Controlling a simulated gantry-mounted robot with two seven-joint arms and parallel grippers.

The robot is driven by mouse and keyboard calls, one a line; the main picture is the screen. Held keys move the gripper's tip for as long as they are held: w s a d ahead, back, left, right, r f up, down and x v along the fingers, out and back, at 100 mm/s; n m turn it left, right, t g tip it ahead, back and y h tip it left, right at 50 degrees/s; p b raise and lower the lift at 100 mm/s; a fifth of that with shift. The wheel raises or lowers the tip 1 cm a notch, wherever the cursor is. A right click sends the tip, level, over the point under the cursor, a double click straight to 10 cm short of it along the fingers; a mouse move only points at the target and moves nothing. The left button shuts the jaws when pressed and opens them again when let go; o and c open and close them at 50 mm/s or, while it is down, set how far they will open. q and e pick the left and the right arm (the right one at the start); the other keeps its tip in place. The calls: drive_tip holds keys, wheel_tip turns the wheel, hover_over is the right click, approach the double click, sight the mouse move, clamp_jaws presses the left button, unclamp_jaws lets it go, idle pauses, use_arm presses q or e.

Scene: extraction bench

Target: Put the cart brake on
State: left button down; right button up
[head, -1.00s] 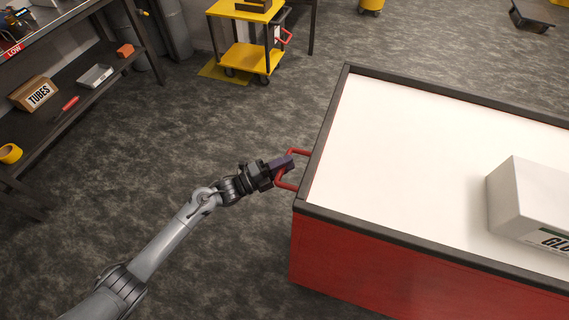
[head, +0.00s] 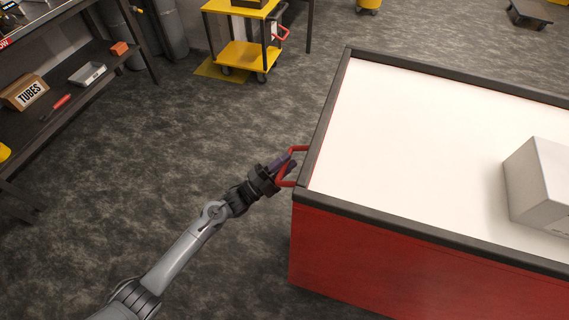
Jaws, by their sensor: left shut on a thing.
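The large cart (head: 430,115) has a red body, a pale top and a dark rim, and fills the right of the head view. A red handle (head: 298,149) sticks out from its left side. My left gripper (head: 284,163) is at this handle, with its dark fingers shut on it, and partly hides the bar. The cart's brake does not show in this view. My right gripper is not in view.
A white box (head: 540,185) stands on the cart's top. A small yellow cart (head: 250,55) with a red handle stands at the back. A dark shelf (head: 75,115) with boxes and tools is at the left. Grey floor is clear between them.

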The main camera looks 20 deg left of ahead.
use_arm(q)
drive_tip(key=c, duration=1.1)
unclamp_jaws()
drive_tip(key=shift+f, duration=0.1)
drive_tip(key=shift+o, duration=0.2)
drive_tip(key=shift+s+a+f+p, duration=0.2)
drive_tip(key=shift+s+a+p, duration=0.1)
drive_tip(key=shift+s+a, duration=0.15)
drive_tip(key=p+v, duration=0.2)
drive_tip(key=v, duration=0.7)
drive_tip(key=shift+s, duration=0.25)
drive_tip(key=shift+f, duration=0.1)
